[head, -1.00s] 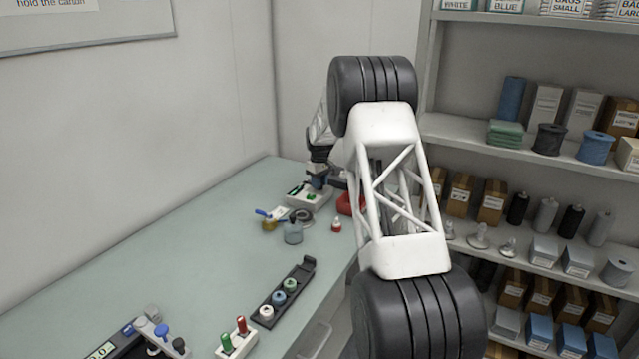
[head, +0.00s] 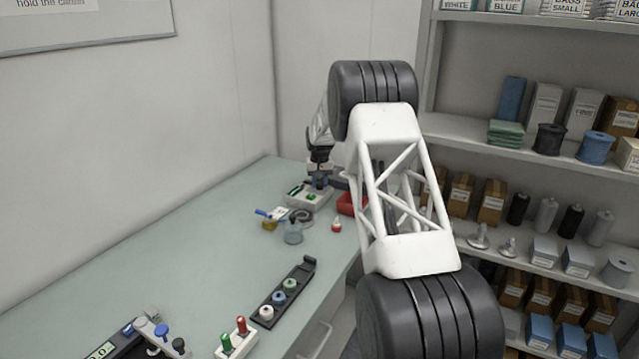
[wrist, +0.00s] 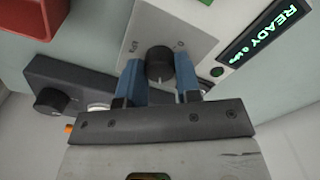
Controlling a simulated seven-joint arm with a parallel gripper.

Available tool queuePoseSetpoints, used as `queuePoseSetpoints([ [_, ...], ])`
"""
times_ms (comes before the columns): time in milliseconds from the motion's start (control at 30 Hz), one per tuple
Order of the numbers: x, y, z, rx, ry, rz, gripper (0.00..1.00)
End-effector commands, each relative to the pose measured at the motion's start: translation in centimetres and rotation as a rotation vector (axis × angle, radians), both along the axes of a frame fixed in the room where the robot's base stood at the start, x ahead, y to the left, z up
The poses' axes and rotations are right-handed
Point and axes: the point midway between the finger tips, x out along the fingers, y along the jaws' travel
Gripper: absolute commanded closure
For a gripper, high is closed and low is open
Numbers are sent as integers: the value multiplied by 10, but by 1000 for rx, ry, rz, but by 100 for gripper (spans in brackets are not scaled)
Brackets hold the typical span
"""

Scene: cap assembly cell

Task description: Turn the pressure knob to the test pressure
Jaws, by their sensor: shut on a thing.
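The pressure knob (wrist: 159,64) is black and round, on a grey plate (wrist: 190,45) with small marks, in the wrist view. A light pointer line shows on its near side. My gripper (wrist: 161,80) has its blue fingers on either side of the knob, shut on it. Beside the plate a display (wrist: 265,35) shows green "READY" and a smaller reading that I cannot make out clearly. In the head view my gripper (head: 320,181) is at the white test unit (head: 312,201) at the bench's far end; the knob is hidden there.
A red bin (head: 347,206) stands right of the unit. A bottle (head: 293,233), a red-topped item (head: 336,225) and a blue-handled item (head: 266,218) stand in front. A dark rack (head: 300,275) holds several caps. The bench's left middle is clear. Loaded shelves are at right.

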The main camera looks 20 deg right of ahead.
Motion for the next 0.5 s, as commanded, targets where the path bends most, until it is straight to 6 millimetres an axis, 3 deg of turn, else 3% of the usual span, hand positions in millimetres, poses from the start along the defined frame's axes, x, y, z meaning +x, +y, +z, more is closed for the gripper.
queuePoseSetpoints([
  [500,1,0,2,0,-3,-32,92],
])
